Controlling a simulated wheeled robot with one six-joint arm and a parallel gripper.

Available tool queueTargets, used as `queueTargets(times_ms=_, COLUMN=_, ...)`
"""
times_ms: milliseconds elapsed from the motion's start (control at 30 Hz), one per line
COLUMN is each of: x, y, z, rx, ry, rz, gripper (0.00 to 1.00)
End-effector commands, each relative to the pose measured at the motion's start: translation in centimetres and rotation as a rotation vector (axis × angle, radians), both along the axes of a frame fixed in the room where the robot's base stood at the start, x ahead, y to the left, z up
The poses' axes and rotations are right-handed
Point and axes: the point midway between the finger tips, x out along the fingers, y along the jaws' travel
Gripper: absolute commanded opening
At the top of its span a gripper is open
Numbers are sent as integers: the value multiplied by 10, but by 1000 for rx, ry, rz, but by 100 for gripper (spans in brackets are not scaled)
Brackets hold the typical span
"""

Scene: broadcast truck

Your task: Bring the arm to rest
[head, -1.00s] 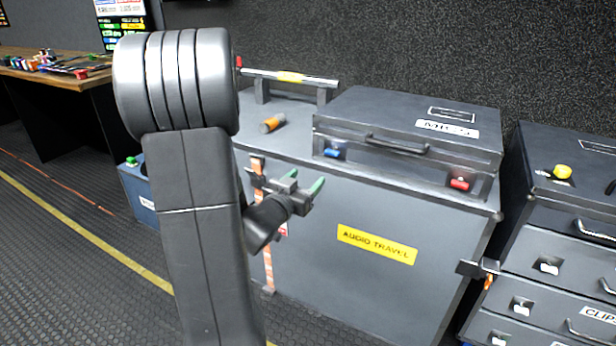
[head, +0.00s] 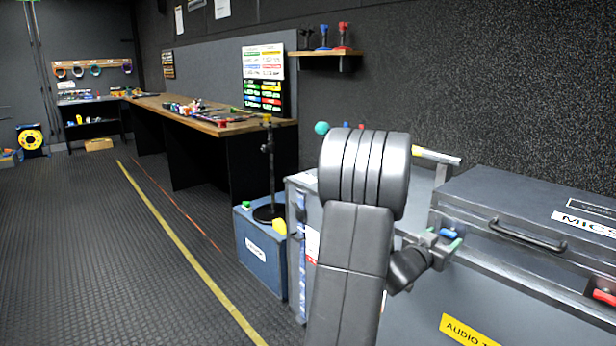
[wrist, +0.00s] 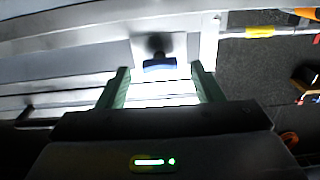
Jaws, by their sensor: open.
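My gripper (head: 449,240) is open and empty, with green fingertips. In the head view it is in front of the grey audio travel case (head: 420,300), near the blue latch of the mics case. In the wrist view the two green fingers (wrist: 159,72) are spread apart, and the blue latch (wrist: 160,63) shows between them. My arm stands raised with its elbow high and hides part of the travel case top.
The grey mics case (head: 520,215) sits on the travel case at right. A blue box (head: 262,255) with a stand stands left of my arm. A long wooden-topped bench (head: 215,125) runs along the wall. The floor at left (head: 90,260) is open.

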Motion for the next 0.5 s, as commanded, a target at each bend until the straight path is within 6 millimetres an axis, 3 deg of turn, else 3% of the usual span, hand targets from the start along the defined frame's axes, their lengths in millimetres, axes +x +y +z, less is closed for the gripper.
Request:
queueTargets(times_ms=100, x=12, y=-15, z=-1, rx=-1, ry=0, rz=-1, gripper=60)
queueTargets(times_ms=500, x=10, y=-12, z=0, rx=-75, ry=88, rz=0, gripper=60)
